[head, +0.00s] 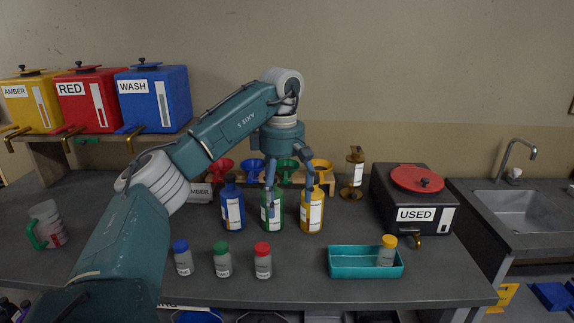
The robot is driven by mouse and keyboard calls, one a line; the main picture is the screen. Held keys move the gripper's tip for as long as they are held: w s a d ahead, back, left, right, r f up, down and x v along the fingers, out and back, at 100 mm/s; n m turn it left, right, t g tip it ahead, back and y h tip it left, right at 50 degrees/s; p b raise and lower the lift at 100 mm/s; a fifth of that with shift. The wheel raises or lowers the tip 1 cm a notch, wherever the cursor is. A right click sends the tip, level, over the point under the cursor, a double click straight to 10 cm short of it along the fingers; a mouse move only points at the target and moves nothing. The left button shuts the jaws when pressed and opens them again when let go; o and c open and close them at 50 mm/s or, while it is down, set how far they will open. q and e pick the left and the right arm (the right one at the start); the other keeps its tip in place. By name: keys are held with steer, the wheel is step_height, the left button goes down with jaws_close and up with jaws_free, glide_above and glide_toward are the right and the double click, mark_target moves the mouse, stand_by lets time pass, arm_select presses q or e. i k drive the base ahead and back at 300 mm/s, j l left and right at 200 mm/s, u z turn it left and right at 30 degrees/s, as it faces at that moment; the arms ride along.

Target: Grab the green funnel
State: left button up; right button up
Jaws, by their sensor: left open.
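The green funnel (287,167) stands in a low wooden rack at the back of the counter, between a blue funnel (252,166) and a yellow funnel (320,167). My left gripper (290,205) is open and empty, pointing down. Its fingers are in front of the rack in the picture, and the green funnel shows between them and is partly covered. The fingertips overlap the green bottle (271,222) and the yellow bottle (312,222); I cannot tell whether they touch. My right gripper is not in view.
A red funnel (220,168) and a blue bottle (232,210) stand to the left. Several small capped jars (223,263) stand in front. A teal tray (345,263) holds a yellow-capped jar. A black USED box (410,200) stands right.

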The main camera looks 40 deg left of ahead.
mark_target(286, 167)
steer(key=i+j, duration=1.05)
steer(key=j, duration=0.25)
